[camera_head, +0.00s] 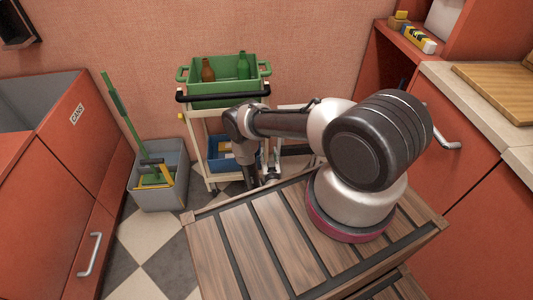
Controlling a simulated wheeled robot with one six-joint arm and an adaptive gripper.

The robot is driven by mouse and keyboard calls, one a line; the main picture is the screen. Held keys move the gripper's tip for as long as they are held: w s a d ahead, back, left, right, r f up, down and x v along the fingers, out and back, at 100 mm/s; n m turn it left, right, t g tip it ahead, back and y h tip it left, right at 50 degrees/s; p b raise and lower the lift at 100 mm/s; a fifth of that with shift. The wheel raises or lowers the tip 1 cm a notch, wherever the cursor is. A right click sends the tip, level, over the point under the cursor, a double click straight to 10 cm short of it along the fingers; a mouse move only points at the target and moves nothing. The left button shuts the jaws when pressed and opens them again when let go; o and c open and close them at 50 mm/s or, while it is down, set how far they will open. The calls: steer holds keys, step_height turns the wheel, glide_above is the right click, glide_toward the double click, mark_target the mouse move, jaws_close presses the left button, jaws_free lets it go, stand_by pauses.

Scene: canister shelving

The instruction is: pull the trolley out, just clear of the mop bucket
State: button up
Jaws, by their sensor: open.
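The trolley (209,160) has a cream frame and a black push handle (222,96) along its near top edge. It stands against the back wall. A green crate (212,88) with two bottles sits on its top, and a blue bin (219,160) sits lower down. The grey mop bucket (160,196) stands on the floor to the trolley's left, with a narrow gap between them. My gripper (262,180) is open, low in front of the trolley's right part, below the handle. My arm hides much of the trolley's right side. I cannot tell whether my gripper touches the trolley.
A green-handled mop (120,108) leans out of the bucket. A red cabinet marked CANS (58,155) borders the left, and a red cabinet with a counter (470,110) the right. Checkered floor (145,245) is free in front of the bucket. My wooden-slatted base fills the foreground.

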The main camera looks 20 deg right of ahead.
steer(key=shift+a+r+t, duration=0.1)
steer(key=shift+r+t, duration=0.3)
steer(key=shift+r, duration=0.3)
steer(key=shift+w, duration=0.2)
steer(key=x, duration=0.7)
steer(key=shift+w, duration=0.25)
jaws_close()
